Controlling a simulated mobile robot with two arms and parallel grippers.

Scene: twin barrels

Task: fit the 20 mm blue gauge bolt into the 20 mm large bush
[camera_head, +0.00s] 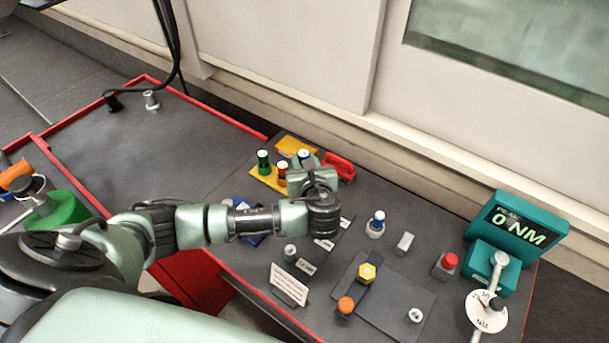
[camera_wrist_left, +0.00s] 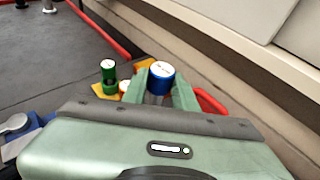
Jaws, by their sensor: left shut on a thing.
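The blue gauge bolt (camera_wrist_left: 161,78), with a white top, stands between the fingers of my left gripper (camera_wrist_left: 164,94) in the left wrist view. In the head view, the bolt's blue and white top (camera_head: 304,154) shows at my left gripper (camera_head: 305,161), which is shut on it over the yellow rack (camera_head: 294,144). Whether its lower end is clear of the rack is hidden. A grey bush (camera_head: 291,252) stands on the table near the small white labels. I cannot read its size, and my arm may hide other bushes. My right gripper is not in view.
Green (camera_head: 263,161) and orange (camera_head: 282,174) gauges stand by the rack, beside a red object (camera_head: 341,167). The left table top is mostly clear.

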